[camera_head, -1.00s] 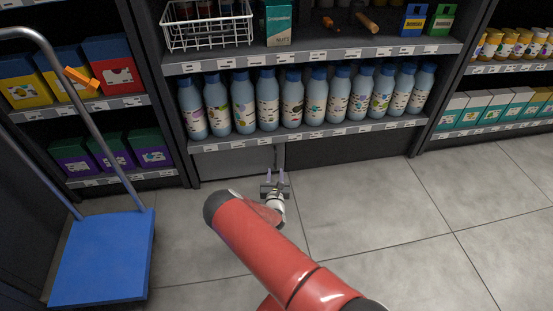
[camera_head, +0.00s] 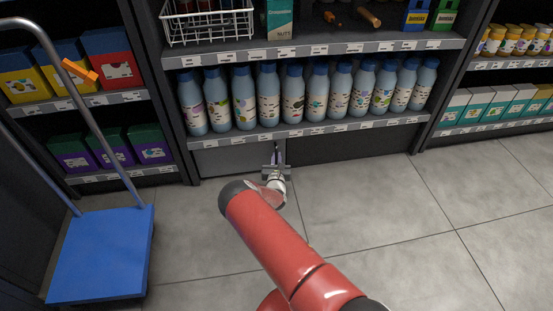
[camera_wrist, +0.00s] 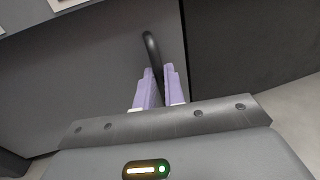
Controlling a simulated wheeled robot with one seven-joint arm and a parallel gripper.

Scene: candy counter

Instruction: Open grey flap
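The grey flap (camera_head: 232,160) is the light grey panel below the bottom shelf of blue bottles, at the left. It looks closed, flush with the darker panel beside it. In the wrist view the flap (camera_wrist: 90,75) fills the left and carries a black curved handle (camera_wrist: 150,45) near its right edge. My gripper (camera_head: 276,158) is low in front of the flap's right end. Its purple fingers (camera_wrist: 158,85) are close together around the lower part of the handle, which passes between them. The contact itself is partly hidden by the fingers.
A blue platform trolley (camera_head: 105,255) with a grey push bar stands on the left. A shelf of several blue bottles (camera_head: 292,98) is above the flap. A dark panel (camera_head: 345,145) adjoins it on the right. The tiled floor (camera_head: 420,240) at the right is clear.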

